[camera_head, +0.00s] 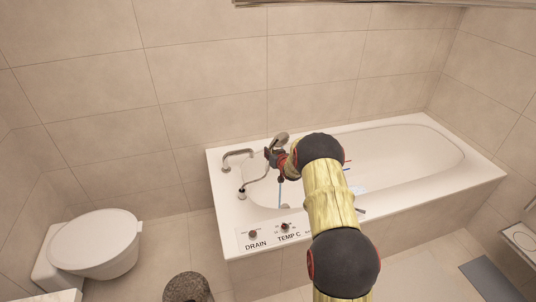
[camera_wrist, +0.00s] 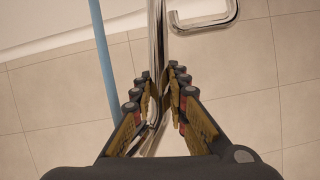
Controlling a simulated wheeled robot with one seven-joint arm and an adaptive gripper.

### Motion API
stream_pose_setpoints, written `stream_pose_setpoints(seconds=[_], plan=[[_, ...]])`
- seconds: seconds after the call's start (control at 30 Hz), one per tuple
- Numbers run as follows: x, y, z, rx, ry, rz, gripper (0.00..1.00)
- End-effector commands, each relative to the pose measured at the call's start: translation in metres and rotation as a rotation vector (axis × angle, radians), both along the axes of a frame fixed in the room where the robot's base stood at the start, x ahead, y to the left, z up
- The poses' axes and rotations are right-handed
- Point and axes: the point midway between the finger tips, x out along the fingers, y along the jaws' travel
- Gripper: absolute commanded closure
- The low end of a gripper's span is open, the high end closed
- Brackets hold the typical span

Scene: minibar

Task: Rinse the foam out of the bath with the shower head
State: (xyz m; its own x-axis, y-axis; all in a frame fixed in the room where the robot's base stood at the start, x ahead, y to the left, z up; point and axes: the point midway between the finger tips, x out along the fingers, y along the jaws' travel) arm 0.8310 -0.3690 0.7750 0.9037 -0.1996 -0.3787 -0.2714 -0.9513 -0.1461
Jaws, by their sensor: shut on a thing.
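The bath (camera_head: 425,122) is white and stands along the back wall. My gripper (camera_head: 272,155) is over its left end. It is shut on the chrome shower head (camera_head: 280,138), which is raised above the rim. In the wrist view my gripper (camera_wrist: 163,88) has its fingers around the chrome handle of the shower head (camera_wrist: 155,45). A pale blue streak, perhaps water, runs down beside the gripper in the head view and along the left in the wrist view. A small pale blue-white patch (camera_head: 360,190) shows in the bath, perhaps foam. My arm hides part of the basin.
A curved chrome spout (camera_head: 238,155) stands on the bath's left end, with a hose fitting (camera_head: 242,190) near it. Knobs marked DRAIN (camera_head: 253,234) and TEMP C (camera_head: 285,226) sit at the front left. A toilet (camera_head: 100,243) stands at left, a stool (camera_head: 187,287) in front.

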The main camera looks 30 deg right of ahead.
Motion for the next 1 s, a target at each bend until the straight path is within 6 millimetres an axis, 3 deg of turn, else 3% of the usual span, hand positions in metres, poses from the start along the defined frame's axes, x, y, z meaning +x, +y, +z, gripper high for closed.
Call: stream_pose_setpoints(seconds=[0.53, 1.0], plan=[[0.002, -0.05, 0.002, -0.001, -0.002, -0.001, 1.0], [0.003, -0.058, 0.001, -0.001, -0.001, 0.0, 1.0]])
